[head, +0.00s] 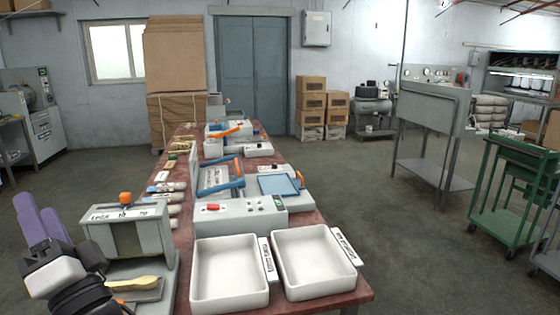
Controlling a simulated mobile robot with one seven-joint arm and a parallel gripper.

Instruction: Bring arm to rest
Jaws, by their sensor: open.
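My gripper (37,206) is at the lower left in the head view, with its two purple fingers pointing up. It is open, and I see nothing between the fingers. It is to the left of a grey press (143,237) with an orange knob on top and a printed label. A wooden spoon (133,284) lies on a grey plate at the front of the press, apart from the fingers. The black and white wrist of my arm covers the left part of the press front.
Two empty white trays (230,305) stand at the table's near right. A control box (238,217) and a blue-framed device are behind them on the long red table (347,297). Rolled items lie along its left edge. Open floor (400,235) lies to the right, before a green cart (510,190).

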